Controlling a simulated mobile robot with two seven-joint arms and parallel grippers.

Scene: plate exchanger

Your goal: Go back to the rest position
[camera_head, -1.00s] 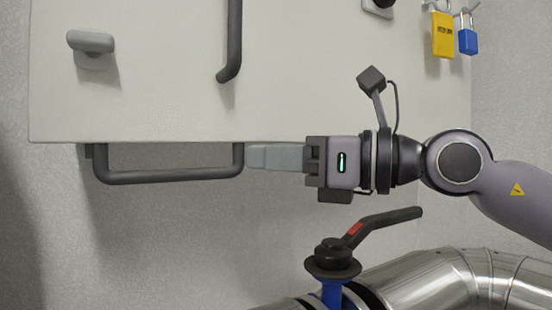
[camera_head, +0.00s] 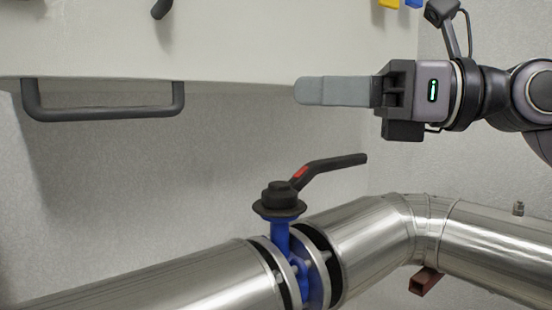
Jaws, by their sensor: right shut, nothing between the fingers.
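My right gripper (camera_head: 304,91) is at the upper right, with its fingers pointing left. Its fingers are shut with nothing between them. It is in front of the lower part of the pale cabinet (camera_head: 225,45), to the right of the cabinet's dark lower handle (camera_head: 105,113) and well apart from it. My left gripper is out of view.
Below the right gripper is a blue valve (camera_head: 283,240) with a black lever (camera_head: 335,164) that rises to the right. Shiny metal pipes (camera_head: 375,235) run along the bottom. Yellow (camera_head: 389,3) and blue (camera_head: 414,3) padlocks show at the top edge. The wall between handle and lever is clear.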

